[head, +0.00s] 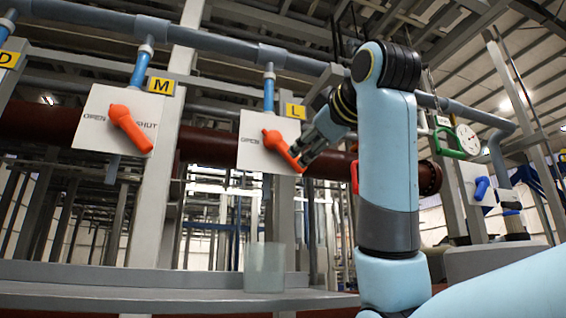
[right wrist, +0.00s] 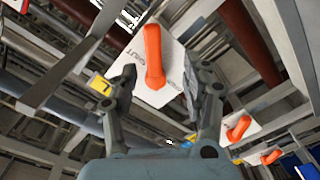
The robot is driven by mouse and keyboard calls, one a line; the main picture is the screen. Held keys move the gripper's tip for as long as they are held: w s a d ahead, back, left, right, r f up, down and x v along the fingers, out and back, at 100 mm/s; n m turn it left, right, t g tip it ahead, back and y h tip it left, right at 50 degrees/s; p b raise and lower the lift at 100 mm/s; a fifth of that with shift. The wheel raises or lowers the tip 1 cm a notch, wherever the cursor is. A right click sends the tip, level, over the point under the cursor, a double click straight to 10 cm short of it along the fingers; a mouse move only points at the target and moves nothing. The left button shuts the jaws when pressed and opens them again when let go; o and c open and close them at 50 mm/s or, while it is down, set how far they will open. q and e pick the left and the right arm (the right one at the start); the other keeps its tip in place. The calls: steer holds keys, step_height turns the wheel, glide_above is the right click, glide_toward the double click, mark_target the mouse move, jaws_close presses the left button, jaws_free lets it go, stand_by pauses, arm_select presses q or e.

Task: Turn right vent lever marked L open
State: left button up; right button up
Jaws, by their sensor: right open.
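The orange vent lever marked L (head: 281,147) is on a white plate (head: 251,156) under a yellow L label (head: 296,111). Its handle slants down and right, away from the word OPEN at the plate's left. My right gripper (head: 303,152) is at the handle's lower right end and covers the plate's right part. In the right wrist view, the lever (right wrist: 154,58) stands between the two spread fingers of my right gripper (right wrist: 158,82), with gaps at both sides. Whether a finger touches it I cannot tell. My left gripper is not in view.
A clear container (head: 264,267) stands on the grey ledge below. A gauge (head: 467,139) and blue lever (head: 481,188) are at right.

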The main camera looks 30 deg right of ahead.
mark_target(293, 167)
steer(key=p+x, duration=0.1)
steer(key=x, duration=0.2)
steer(key=r+p+x, duration=0.1)
steer(key=x, duration=0.2)
steer(key=p+x, duration=0.1)
steer(key=x, duration=0.2)
steer(key=shift+w+d+r+p, duration=0.15)
steer(key=shift+w+d+p, duration=0.1)
steer(key=shift+w+p, duration=0.15)
steer(key=shift+w, duration=0.1)
steer(key=shift+c, duration=1.3)
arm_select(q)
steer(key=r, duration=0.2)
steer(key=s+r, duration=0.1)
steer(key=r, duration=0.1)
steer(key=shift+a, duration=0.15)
arm_select(e)
jaws_close()
